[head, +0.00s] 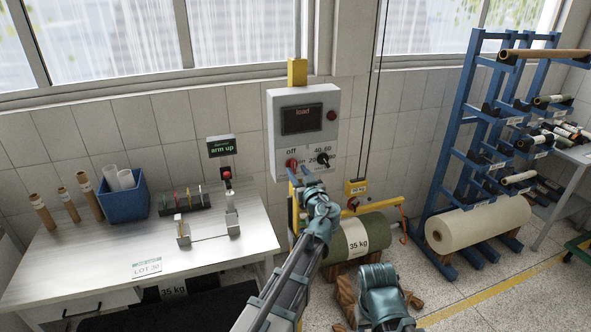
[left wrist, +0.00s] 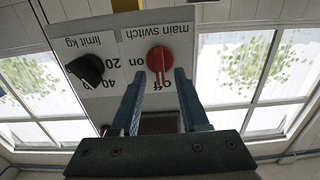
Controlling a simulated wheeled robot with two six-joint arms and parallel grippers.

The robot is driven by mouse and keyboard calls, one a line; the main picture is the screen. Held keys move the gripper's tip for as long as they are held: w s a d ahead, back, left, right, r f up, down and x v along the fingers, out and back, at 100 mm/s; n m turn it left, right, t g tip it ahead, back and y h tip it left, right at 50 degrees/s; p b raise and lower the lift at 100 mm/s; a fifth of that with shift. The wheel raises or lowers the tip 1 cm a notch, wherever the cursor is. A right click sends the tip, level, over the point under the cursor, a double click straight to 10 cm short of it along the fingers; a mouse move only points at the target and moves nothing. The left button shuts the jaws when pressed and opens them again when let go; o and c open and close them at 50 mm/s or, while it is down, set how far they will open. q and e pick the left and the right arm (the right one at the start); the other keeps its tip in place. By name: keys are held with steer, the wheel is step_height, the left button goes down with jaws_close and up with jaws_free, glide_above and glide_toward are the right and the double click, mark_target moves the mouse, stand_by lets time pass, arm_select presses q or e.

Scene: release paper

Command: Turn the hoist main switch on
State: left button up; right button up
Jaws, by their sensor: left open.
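The main switch is a red rotary knob (head: 291,163) low on the left of the grey hoist control box (head: 332,103). In the upside-down left wrist view the red knob (left wrist: 159,60) has its bar lined up with the "off" mark, and "on" is to its side. My left gripper (head: 298,178) is open in front of the box. In the left wrist view its fingertips (left wrist: 159,74) straddle the lower part of the knob, one on each side; contact cannot be told.
A black limit knob (left wrist: 88,68) sits beside the switch. A yellow hoist hook block (head: 356,188) hangs near a green 35 kg roll (head: 366,236). A workbench (head: 100,265) stands left, and a blue rack (head: 462,150) right.

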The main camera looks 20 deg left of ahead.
arm_select(q)
steer(key=shift+x, duration=1.2)
jaws_close()
